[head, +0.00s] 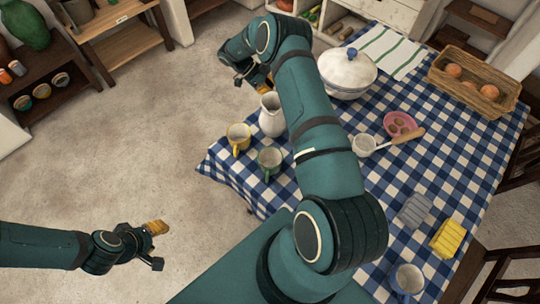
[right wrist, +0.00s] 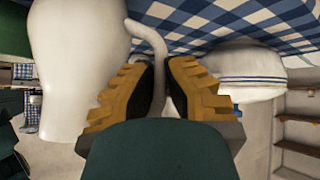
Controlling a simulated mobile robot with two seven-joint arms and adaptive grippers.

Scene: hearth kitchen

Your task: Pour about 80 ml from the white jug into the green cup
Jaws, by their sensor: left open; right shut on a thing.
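The white jug (head: 271,118) looks upright near the table's left edge; I cannot tell whether its base touches the cloth. My right gripper (head: 262,84) is shut on the jug's handle; in the right wrist view the gripper (right wrist: 162,82) has the handle between its padded fingers, with the jug body (right wrist: 78,70) to the left. The green cup (head: 269,163) stands just in front of the jug, close to the table edge. Its contents are too small to make out. My left gripper (head: 153,243) is open and empty over the floor, left of the table.
A yellow cup (head: 238,134) stands left of the green cup. A white tureen (head: 346,76) stands behind, right of my right arm. A ladle (head: 385,142), pink dish (head: 401,124), sponge (head: 449,238), blue mug (head: 405,280) and basket (head: 474,80) lie further right on the checked tablecloth (head: 450,150).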

